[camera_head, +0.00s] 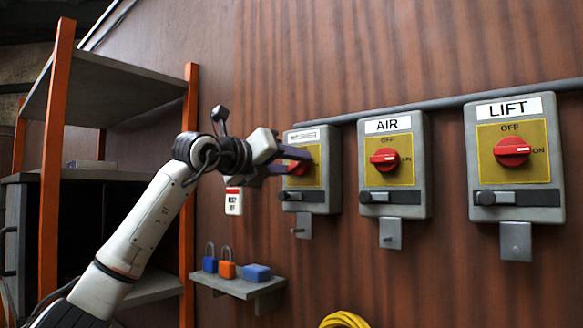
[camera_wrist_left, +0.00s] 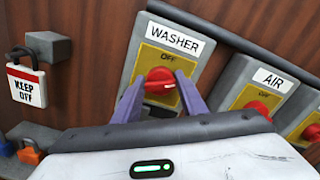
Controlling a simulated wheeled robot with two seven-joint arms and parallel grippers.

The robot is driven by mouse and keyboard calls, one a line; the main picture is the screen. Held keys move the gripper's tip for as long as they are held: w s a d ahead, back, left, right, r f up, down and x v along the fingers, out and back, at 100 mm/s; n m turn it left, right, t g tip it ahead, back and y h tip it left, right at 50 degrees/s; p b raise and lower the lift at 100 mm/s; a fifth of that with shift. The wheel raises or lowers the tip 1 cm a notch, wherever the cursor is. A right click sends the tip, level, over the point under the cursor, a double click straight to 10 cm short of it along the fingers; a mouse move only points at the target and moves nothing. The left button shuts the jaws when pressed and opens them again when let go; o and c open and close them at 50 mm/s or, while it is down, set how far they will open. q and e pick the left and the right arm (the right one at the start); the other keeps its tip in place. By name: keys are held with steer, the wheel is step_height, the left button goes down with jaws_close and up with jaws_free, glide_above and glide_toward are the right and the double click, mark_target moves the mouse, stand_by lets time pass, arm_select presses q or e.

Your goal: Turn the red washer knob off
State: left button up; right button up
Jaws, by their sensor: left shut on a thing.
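The red washer knob (camera_wrist_left: 160,77) sits on the yellow plate of the grey WASHER box (camera_wrist_left: 140,65). In the wrist view its pale mark points to the right and slightly down, away from the OFF label above. My left gripper (camera_wrist_left: 161,90) has its two purple fingers on either side of the knob and is shut on it. In the head view the knob (camera_head: 299,166) is partly hidden by the left gripper (camera_head: 292,160), which reaches in from the left. My right gripper is not in view.
To the right are the AIR box (camera_head: 423,180) and the LIFT box (camera_head: 557,180), with red knobs turned toward ON. A KEEP OFF tag (camera_head: 233,202) hangs at left. A small shelf (camera_head: 240,287) holds padlocks. An orange-framed rack (camera_head: 55,150) stands left.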

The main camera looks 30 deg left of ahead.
arm_select(q)
steer(key=n, duration=0.6)
steer(key=shift+f+b, duration=0.15)
steer(key=shift+b, duration=0.2)
steer(key=n, duration=0.6)
steer(key=shift+a+f, duration=0.1)
steer(key=shift+n, duration=0.3)
steer(key=o, duration=1)
steer(key=s, duration=0.3)
steer(key=s+b, duration=0.1)
steer(key=s, duration=0.3)
steer(key=s+b, duration=0.1)
steer(key=s, duration=0.2)
steer(key=shift+s+a, duration=0.15)
steer(key=shift+a, duration=0.25)
